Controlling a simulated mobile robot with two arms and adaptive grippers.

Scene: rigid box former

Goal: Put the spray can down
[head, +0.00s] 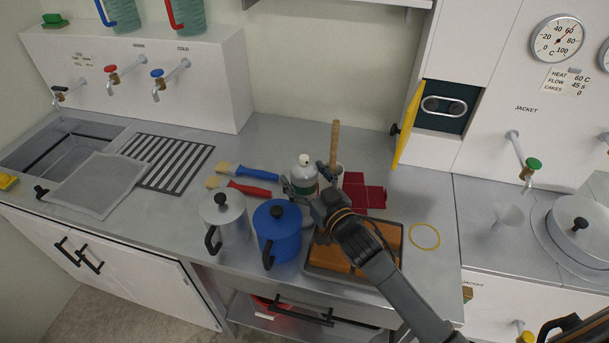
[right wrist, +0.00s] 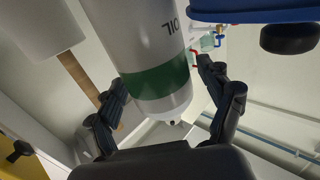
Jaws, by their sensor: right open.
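The spray can (head: 304,172) is white with a green band and stands upright on the steel counter, behind the blue pot. It also shows upside down in the right wrist view (right wrist: 150,65), with its nozzle end toward the palm. My right gripper (head: 312,188) is open at the can. In the right wrist view its two fingers (right wrist: 168,100) are apart on either side of the can, with gaps visible. The can's base is hidden in the head view. My left gripper is not in view.
A grey lidded pot (head: 226,222) and a blue pot (head: 277,232) stand in front left. Two brushes (head: 245,187) lie left of the can. A wooden handle (head: 335,142) rises close behind right, near red pieces (head: 363,193). A tray (head: 350,272) lies under my arm. The rear counter is clear.

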